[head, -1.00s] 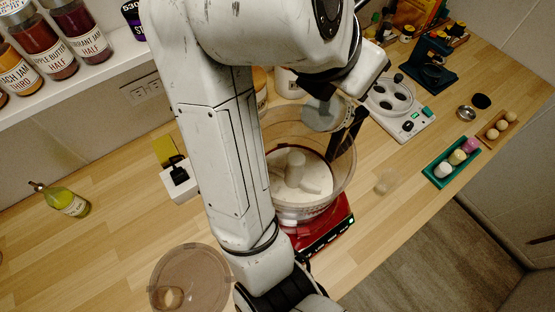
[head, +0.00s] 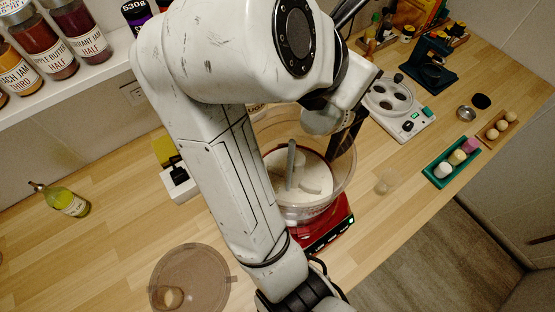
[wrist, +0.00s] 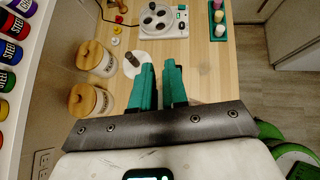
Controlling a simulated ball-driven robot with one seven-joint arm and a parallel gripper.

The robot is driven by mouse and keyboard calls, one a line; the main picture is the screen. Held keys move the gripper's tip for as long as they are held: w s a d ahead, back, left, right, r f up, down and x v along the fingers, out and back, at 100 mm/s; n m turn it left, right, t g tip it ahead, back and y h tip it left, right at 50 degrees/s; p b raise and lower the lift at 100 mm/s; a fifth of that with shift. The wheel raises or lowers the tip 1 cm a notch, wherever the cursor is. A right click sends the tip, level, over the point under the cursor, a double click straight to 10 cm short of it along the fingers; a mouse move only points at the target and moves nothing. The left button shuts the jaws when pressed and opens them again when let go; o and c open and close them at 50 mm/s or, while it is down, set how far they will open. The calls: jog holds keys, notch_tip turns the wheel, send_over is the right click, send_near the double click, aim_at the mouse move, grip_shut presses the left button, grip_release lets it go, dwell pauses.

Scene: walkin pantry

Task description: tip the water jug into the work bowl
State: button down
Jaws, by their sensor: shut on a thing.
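The work bowl (head: 345,170) is clear and round and sits on a red base (head: 325,225). Pale powder lies in it. A grey upright streak (head: 291,165) stands in its middle; I cannot tell whether it is poured water or the bowl's shaft. The water jug appears to be the pale grey vessel (head: 320,121) over the bowl's back rim, tilted, partly hidden by my arm. My gripper, with teal fingers (wrist: 158,80) in the wrist view, is shut on it. The jug is not clear between the fingers there, and my arm hides the fingers in the head view.
A clear round lid (head: 205,290) lies at the front left. A white appliance (head: 398,108), a teal tray (head: 440,176) and an oil bottle (head: 66,200) are farther off. Jars line the shelf at upper left.

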jog(key=shift+s+a, duration=0.1)
jog(key=shift+a, duration=0.05)
dwell(0.3)
jog(key=shift+s+a+r+t+h, duration=0.15)
jog(key=shift+r+t+h, duration=0.2)
jog(key=shift+t+h, duration=0.05)
jog(key=shift+s+a+r+t+h, duration=0.15)
jog(key=shift+r+t+h, duration=0.2)
jog(key=shift+t+h, duration=0.05)
dwell(0.4)
jog(key=shift+s+a+r+t+h+b, duration=0.4)
jog(key=shift+r+t+h+b, duration=0.2)
jog(key=shift+b, duration=1.45)
jog(key=shift+s+a+r+p, duration=0.1)
jog(key=shift+a+r+p, duration=0.1)
jog(key=shift+p, duration=0.1)
jog(key=shift+s+a, duration=0.15)
jog(key=shift+s, duration=0.05)
jog(key=shift+s+a+r+t+h+p, duration=0.2)
jog(key=shift+t+h+p, duration=0.1)
jog(key=shift+p, duration=0.1)
